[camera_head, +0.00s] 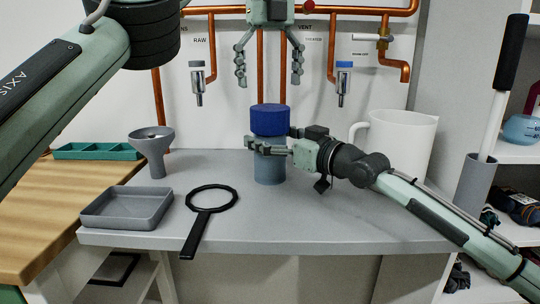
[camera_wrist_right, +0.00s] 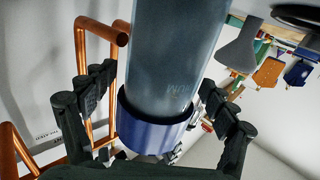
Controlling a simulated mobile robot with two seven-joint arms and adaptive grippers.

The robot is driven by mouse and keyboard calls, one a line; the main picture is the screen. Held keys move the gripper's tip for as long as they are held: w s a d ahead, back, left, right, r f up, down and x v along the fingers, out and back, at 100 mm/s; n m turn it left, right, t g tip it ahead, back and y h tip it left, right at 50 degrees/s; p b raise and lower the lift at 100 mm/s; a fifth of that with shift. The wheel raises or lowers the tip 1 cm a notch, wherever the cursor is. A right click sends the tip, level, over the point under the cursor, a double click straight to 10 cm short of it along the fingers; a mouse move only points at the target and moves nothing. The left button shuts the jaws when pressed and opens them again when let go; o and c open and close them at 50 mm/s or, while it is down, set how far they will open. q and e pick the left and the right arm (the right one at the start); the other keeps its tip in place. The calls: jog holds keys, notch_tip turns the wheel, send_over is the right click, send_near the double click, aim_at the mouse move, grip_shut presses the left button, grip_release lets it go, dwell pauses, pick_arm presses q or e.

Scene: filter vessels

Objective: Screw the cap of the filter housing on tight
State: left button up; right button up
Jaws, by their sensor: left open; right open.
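The filter housing (camera_head: 269,173) is a grey-blue translucent cylinder standing upright on the grey worktop. Its ribbed dark blue cap (camera_head: 268,121) sits on top; I cannot tell how tight it is. My left gripper (camera_head: 269,80) is open and empty above the cap, fingers pointing down on either side of it. My right gripper (camera_head: 268,146) is open around the housing just below the cap, one finger in front and the other mostly hidden behind. In the right wrist view the housing (camera_wrist_right: 172,60) and cap (camera_wrist_right: 150,132) appear upside down between the spread fingers (camera_wrist_right: 160,102).
A black ring-shaped wrench (camera_head: 203,225) and a grey tray (camera_head: 127,207) lie front left. A grey funnel (camera_head: 153,150) stands behind them. A white pitcher (camera_head: 402,145) is behind my right arm. Copper pipes with taps (camera_head: 197,80) line the back wall.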

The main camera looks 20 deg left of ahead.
aim_at(270, 107)
jog(key=shift+c, duration=0.6)
grip_shut()
pick_arm(q)
jog(key=n, duration=1.2)
jog(key=shift+n, duration=0.4)
jog(key=n, duration=0.5)
jog(key=shift+f, duration=4.05)
